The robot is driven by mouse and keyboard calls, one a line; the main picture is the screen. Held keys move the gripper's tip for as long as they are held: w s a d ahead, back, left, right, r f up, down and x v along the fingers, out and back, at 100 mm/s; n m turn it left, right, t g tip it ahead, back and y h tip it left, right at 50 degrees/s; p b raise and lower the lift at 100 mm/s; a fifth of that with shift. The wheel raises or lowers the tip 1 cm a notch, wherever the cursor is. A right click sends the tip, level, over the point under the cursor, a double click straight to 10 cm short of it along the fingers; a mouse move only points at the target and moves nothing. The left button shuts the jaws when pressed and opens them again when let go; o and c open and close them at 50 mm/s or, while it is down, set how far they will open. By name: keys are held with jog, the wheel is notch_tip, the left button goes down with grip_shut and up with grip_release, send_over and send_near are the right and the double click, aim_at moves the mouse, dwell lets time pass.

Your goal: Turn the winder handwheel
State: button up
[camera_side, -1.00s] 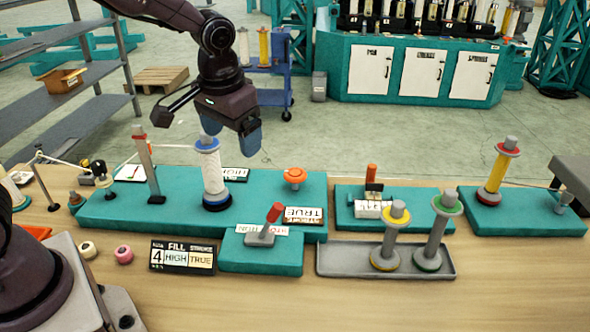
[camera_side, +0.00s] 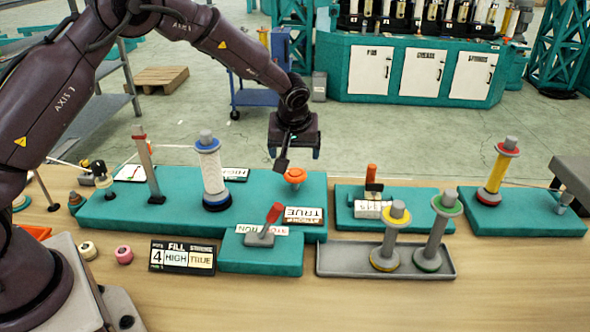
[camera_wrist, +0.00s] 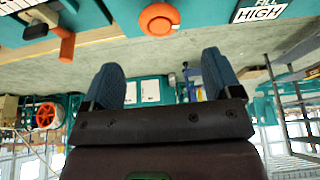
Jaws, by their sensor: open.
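The orange handwheel (camera_side: 294,176) is a small round knob on the large teal base (camera_side: 120,207), right of the white-wound spool. It also shows at the top of the wrist view (camera_wrist: 159,19). My gripper (camera_side: 298,157) is above and close to the handwheel in the side view, with its fingers pointing down. In the wrist view my gripper (camera_wrist: 160,62) has its two blue fingers spread wide and nothing between them. The handwheel lies beyond the fingertips, roughly centred between them. I cannot tell the exact gap.
The white-wound spool (camera_side: 212,170) stands left of the handwheel, with a tall post (camera_side: 147,168) farther left. A red-handled lever (camera_side: 268,225) stands in front. A grey tray (camera_side: 340,262) holds two empty spools. A yellow spool (camera_side: 497,170) stands at the right.

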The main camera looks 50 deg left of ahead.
aim_at(295, 172)
jog(key=x, duration=0.8)
jog(key=shift+f, duration=0.25)
jog(key=c, duration=0.9)
